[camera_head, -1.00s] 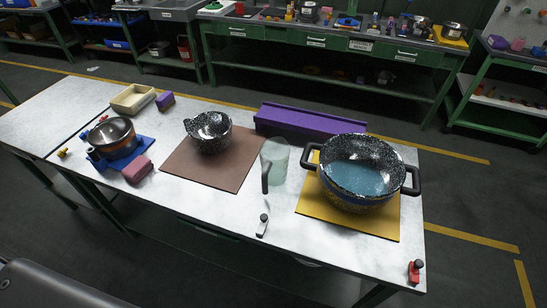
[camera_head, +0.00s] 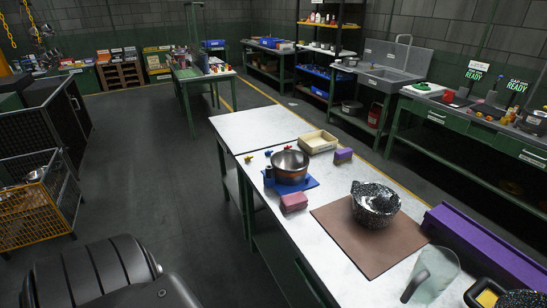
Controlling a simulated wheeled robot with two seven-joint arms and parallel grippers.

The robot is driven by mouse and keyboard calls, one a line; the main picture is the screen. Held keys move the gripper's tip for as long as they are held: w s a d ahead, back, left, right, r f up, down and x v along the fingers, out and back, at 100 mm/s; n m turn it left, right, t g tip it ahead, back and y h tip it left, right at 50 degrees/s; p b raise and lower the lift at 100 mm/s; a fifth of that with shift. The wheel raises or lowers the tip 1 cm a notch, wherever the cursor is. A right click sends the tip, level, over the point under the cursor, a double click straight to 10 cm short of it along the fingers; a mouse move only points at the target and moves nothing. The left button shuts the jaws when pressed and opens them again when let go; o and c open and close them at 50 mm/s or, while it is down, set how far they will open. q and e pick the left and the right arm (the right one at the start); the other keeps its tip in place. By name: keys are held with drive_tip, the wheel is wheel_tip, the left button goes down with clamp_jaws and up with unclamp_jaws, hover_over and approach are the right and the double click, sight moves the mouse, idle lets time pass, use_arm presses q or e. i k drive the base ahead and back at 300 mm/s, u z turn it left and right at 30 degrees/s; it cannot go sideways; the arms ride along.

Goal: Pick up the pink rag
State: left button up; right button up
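The pink rag (camera_head: 294,202) is a small folded block on the white table. It sits at the near side of the blue mat (camera_head: 310,181), beside a copper-coloured pot (camera_head: 290,166) that stands on that mat. I cannot tell whether the rag touches the mat.
A purple block (camera_head: 343,155) and a cream tray (camera_head: 318,141) lie behind the pot. A speckled bowl (camera_head: 375,205) stands on a brown mat (camera_head: 358,246). A clear jug (camera_head: 432,276) and long purple box (camera_head: 480,250) are at right. The table's far-left end (camera_head: 262,128) is clear.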

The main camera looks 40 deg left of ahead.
sight(296, 201)
drive_tip(key=u, duration=1.2)
